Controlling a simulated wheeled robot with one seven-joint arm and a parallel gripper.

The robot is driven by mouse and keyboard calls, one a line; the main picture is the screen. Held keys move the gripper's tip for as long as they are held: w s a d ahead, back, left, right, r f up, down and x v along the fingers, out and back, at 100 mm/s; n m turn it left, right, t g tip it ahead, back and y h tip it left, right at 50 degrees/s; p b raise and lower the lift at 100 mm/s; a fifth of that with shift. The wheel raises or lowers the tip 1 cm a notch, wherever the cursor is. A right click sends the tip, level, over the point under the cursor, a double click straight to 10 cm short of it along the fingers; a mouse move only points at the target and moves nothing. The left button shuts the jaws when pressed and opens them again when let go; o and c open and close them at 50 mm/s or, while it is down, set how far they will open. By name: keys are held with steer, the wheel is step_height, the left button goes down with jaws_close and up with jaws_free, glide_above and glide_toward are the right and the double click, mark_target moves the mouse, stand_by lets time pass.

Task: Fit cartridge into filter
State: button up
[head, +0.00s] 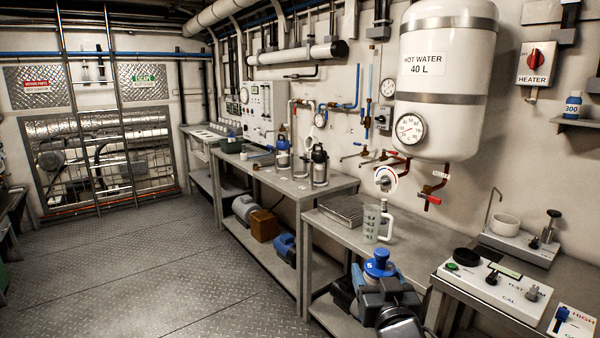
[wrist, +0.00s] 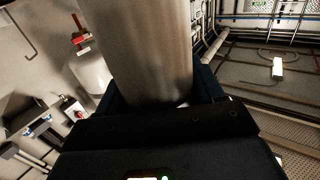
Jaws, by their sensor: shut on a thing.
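My gripper (head: 381,288) is low at the front of the near bench in the head view. A blue-topped cartridge (head: 379,265) marked 5 shows just above it, and its lower body is hidden behind the gripper. In the wrist view my gripper (wrist: 150,105) is shut on a thick grey cylinder (wrist: 139,50), which looks like the cartridge's body and runs out of the top of the picture. A blue-headed vessel (head: 283,139) with pipes beside it stands on the farther bench; I cannot tell surely whether it is the filter. The cartridge is well apart from it.
A clear jug (head: 373,222) and a ribbed metal tray (head: 342,210) stand on the near bench (head: 335,232). A flask (head: 319,166) is on the farther bench. A test panel (head: 495,290) lies at the right. The floor (head: 140,260) at left is free.

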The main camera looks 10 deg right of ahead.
steer(key=shift+d+f, duration=0.1)
steer(key=shift+d, duration=0.05)
stand_by(0.3)
steer(key=s+f+y, duration=0.1)
steer(key=s+f, duration=0.8)
steer(key=f, duration=0.3)
steer(key=s+f+n, duration=0.1)
steer(key=s+f, duration=0.7)
steer(key=f, duration=0.4)
steer(key=shift+s+a+y, duration=0.3)
steer(key=shift+s+y, duration=0.05)
steer(key=shift+y, duration=0.05)
